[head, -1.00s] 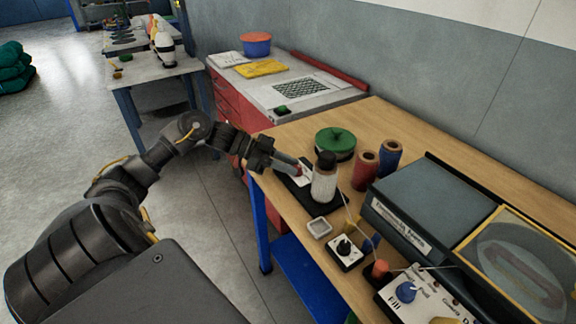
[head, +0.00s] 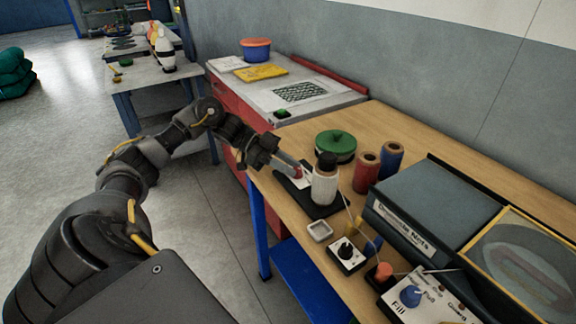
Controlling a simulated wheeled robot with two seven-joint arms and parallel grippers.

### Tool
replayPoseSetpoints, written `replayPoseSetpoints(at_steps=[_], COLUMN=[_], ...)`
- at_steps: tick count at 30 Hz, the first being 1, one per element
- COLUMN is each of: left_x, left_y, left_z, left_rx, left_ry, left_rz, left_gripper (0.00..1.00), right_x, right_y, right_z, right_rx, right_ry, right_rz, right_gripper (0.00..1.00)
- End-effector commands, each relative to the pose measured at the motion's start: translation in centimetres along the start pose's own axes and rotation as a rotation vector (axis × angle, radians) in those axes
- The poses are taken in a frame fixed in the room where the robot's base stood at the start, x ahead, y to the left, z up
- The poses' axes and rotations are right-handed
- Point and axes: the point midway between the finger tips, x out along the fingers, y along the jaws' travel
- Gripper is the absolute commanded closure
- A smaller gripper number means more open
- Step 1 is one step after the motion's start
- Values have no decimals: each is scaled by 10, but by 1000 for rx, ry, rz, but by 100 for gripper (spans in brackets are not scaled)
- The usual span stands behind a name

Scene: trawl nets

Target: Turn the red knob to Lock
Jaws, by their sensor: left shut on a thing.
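The red knob (head: 298,173) sits on a white plate (head: 303,182) with a dark base, at the left end of the wooden bench. Only a little of the knob shows. My left gripper (head: 289,167) reaches in from the left and its fingers are shut on the knob. A white spool (head: 325,184) with a black top stands just to the right and hides part of the plate. The Lock mark and the knob's pointing direction are too small or hidden to read. My right gripper is not in view.
A green round lid (head: 336,144), a red spool (head: 367,172) and a blue spool (head: 390,158) stand behind the white spool. A small black-knob box (head: 347,254) and a control panel (head: 428,296) are nearer. Bare wood (head: 440,150) lies along the wall.

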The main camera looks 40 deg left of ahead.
Motion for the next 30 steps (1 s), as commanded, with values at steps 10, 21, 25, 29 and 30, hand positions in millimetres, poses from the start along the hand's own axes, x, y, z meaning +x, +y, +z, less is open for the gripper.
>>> replayPoseSetpoints(at_steps=[10,21,25,29,30], left_x=[0,-15,-40,-68,-76], left_y=[0,0,-1,-2,-1], left_z=[0,2,2,1,1], left_rx=[0,-1,-1,1,0], left_ry=[0,-3,-4,-3,-1], left_rz=[0,-2,-4,-5,-5], left_gripper=[55,55,55,55,55], right_x=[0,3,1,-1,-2], right_y=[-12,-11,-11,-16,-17], right_z=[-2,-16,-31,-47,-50], right_rx=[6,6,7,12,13], right_ry=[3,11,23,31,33], right_rz=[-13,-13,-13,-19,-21], right_gripper=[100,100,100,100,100])
